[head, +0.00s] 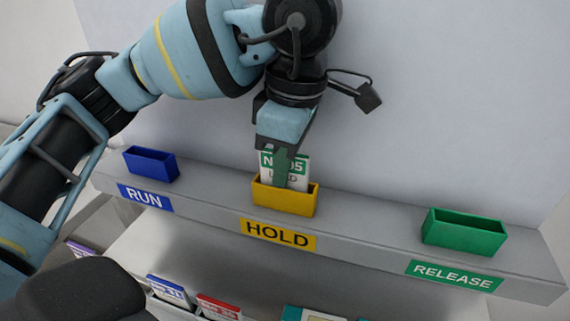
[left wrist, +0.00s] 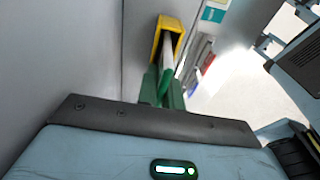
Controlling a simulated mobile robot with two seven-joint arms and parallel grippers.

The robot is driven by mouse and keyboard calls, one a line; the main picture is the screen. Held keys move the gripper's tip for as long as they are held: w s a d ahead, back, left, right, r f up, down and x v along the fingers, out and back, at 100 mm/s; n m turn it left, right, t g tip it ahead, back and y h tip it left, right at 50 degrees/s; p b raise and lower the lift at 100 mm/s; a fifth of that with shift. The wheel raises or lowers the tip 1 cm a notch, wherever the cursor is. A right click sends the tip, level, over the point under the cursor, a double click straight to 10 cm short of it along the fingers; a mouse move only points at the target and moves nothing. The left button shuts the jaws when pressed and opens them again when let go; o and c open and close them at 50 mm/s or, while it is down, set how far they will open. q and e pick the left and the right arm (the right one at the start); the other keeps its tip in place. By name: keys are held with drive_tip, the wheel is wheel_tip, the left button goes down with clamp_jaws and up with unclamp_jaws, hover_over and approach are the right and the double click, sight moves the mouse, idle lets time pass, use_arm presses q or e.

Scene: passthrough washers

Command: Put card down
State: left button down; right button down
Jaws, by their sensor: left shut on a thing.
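My left gripper (head: 283,166) points down over the yellow HOLD bin (head: 285,203) and is shut on a card (head: 298,177). The card is white with a green header reading roughly "N..05", partly covered by a green finger. It stands about upright, and its lower edge is hidden behind the bin's front wall. In the left wrist view the green fingers (left wrist: 163,90) hold the card (left wrist: 167,65), which reaches into the yellow bin (left wrist: 170,24). I cannot tell whether the card touches the bin floor. My right gripper is not in view.
On the same grey ledge (head: 365,242), a blue bin (head: 150,164) labelled RUN stands left and a green bin (head: 464,231) labelled RELEASE stands right. Both look empty. Below are a blue-topped card (head: 171,291) and a red-topped card (head: 218,307). A pale wall rises behind.

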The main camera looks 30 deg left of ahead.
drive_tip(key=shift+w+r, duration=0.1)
use_arm(q)
drive_tip(key=shift+f, duration=0.1)
drive_tip(key=c, duration=1.5)
unclamp_jaws()
drive_tip(key=shift+c, duration=0.2)
